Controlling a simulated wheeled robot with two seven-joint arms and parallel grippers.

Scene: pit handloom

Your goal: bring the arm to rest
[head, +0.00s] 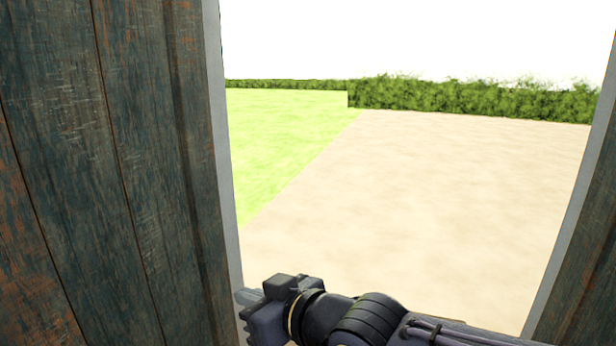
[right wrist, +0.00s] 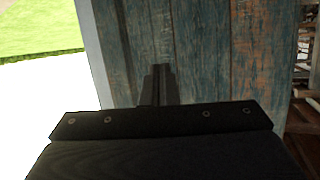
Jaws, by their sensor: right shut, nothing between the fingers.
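My right arm comes in from the lower right in the head view. Its gripper (head: 245,297) is at the bottom, beside the grey edge of the weathered wooden panel (head: 110,150) on the left. In the right wrist view the fingers (right wrist: 158,85) are together and empty, in front of the blue-brown boards (right wrist: 215,50). I cannot tell whether the fingertips touch the panel. My left gripper is not in view.
A doorway opens onto sandy ground (head: 420,190), grass (head: 280,130) and a hedge (head: 450,95). A second wooden panel (head: 585,250) bounds the opening at the right. Blurred wooden beams (right wrist: 305,95) show at the wrist view's right edge.

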